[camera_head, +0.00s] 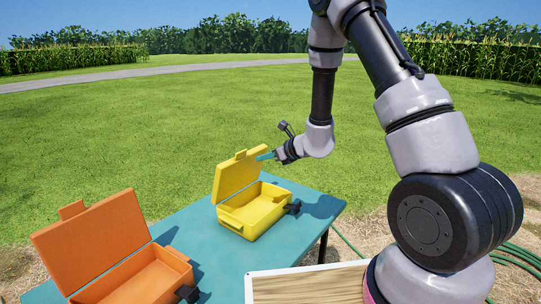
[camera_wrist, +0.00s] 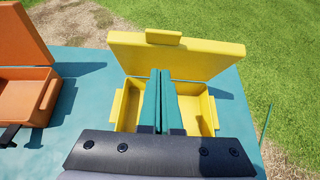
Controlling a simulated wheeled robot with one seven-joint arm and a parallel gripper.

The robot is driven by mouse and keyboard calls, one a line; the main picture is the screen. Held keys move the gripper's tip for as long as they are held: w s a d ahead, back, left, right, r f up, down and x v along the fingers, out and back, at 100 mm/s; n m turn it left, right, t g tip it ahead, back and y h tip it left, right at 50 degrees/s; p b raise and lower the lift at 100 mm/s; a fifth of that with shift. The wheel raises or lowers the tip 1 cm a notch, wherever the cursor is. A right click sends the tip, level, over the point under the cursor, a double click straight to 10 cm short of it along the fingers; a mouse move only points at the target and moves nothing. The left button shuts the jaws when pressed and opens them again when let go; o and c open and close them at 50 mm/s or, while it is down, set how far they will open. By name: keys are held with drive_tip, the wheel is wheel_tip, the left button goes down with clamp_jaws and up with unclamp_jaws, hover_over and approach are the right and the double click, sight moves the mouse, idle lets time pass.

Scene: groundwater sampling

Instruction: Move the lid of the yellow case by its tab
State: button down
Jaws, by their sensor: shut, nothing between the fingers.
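The yellow case (camera_head: 238,228) stands on the teal table with its lid (camera_head: 236,177) raised, leaning back a little past upright. The tab (camera_head: 240,154) sticks up from the middle of the lid's top edge. In the wrist view the open case (camera_wrist: 208,112), the lid (camera_wrist: 205,58) and the tab (camera_wrist: 163,37) show ahead of the fingers. My gripper (camera_head: 260,157) is shut and empty, its teal fingers (camera_wrist: 160,72) side by side. The fingertips are by the lid's upper right corner in the head view; I cannot tell whether they touch it. The fingers hide part of the case's inside.
An orange case (camera_head: 90,240) with its lid open stands at the left of the teal table (camera_head: 205,275). A white-framed wooden board (camera_head: 310,284) lies at the front. A green hose (camera_head: 518,253) is on the ground at right. The table's right end is mostly clear.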

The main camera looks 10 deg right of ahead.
sight(241, 154)
drive_tip(key=w+a, duration=0.4)
drive_tip(key=shift+w+a+f, duration=0.15)
drive_tip(key=shift+a+f, duration=0.05)
drive_tip(key=shift+a, duration=0.1)
drive_tip(key=shift+w+a+r, duration=0.1)
drive_tip(key=shift+w+a, duration=0.05)
drive_tip(key=shift+a, duration=0.05)
drive_tip(key=shift+w+a+r, duration=0.15)
drive_tip(key=shift+w+a, duration=0.05)
drive_tip(key=shift+a, duration=0.1)
drive_tip(key=w+a, duration=0.1)
drive_tip(key=w+a+r+g+h, duration=0.1)
drive_tip(key=w+a+g+h, duration=0.1)
drive_tip(key=w+a, duration=0.1)
drive_tip(key=shift+r, duration=0.3)
drive_tip(key=w+a, duration=0.3)
drive_tip(key=shift+w+a, duration=0.15)
drive_tip(key=shift+a, duration=0.05)
drive_tip(key=shift+d, duration=0.1)
